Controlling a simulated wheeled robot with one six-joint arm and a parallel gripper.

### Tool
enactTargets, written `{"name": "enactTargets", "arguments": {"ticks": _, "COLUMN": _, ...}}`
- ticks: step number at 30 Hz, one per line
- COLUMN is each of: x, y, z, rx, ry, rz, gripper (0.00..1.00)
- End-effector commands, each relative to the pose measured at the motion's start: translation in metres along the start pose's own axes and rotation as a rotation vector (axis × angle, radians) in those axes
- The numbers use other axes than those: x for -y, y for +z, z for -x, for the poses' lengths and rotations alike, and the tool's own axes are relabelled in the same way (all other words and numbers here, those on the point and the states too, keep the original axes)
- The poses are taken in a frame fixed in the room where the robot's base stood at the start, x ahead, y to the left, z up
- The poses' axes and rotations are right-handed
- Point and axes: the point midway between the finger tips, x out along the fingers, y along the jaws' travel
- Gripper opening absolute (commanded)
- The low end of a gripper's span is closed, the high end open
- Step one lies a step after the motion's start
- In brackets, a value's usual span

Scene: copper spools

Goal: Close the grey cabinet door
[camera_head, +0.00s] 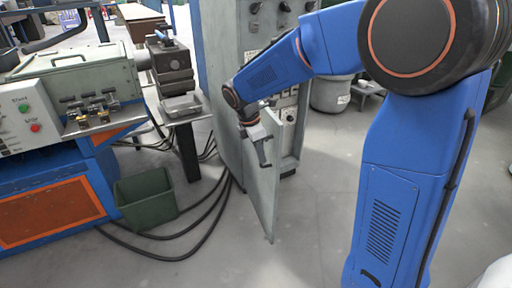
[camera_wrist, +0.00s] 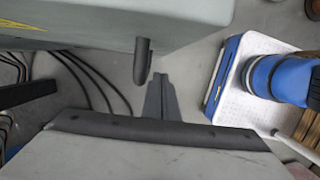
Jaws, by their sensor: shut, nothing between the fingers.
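The grey cabinet (camera_head: 222,60) stands at the centre of the head view. Its grey door (camera_head: 263,205) is swung open and stands out from the cabinet toward the camera. In the wrist view a grey panel, apparently the door (camera_wrist: 90,28), crosses the top, with a dark handle (camera_wrist: 142,60) at its lower edge. My gripper (camera_head: 266,164) is in front of the upper part of the door. In the wrist view my gripper (camera_wrist: 160,82) is shut and empty, just right of the handle. I cannot tell whether it touches the door or handle.
A green bin (camera_head: 146,198) and black cables (camera_head: 195,240) lie on the floor left of the door. A machine bench (camera_head: 55,190) with a control box stands further left. A grey drum (camera_head: 330,95) is behind my arm. Floor beside the door is clear.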

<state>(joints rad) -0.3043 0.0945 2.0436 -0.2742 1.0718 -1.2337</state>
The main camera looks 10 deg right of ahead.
Motion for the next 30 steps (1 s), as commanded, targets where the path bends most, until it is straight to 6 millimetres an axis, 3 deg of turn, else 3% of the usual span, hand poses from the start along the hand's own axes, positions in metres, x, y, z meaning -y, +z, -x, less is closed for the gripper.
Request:
{"name": "enactTargets", "arguments": {"ticks": 3, "x": 0.0, "y": 0.017, "z": -0.002, "rx": -0.001, "ry": 0.003, "rz": -0.005, "gripper": 0.0}}
{"name": "enactTargets", "arguments": {"ticks": 9, "x": 0.0, "y": 0.029, "z": -0.005, "rx": 0.0, "ry": 0.003, "rz": -0.004, "gripper": 0.0}}
{"name": "enactTargets", "arguments": {"ticks": 30, "x": 0.002, "y": 0.042, "z": -0.008, "rx": 0.0, "ry": 0.015, "rz": 0.046, "gripper": 0.0}}
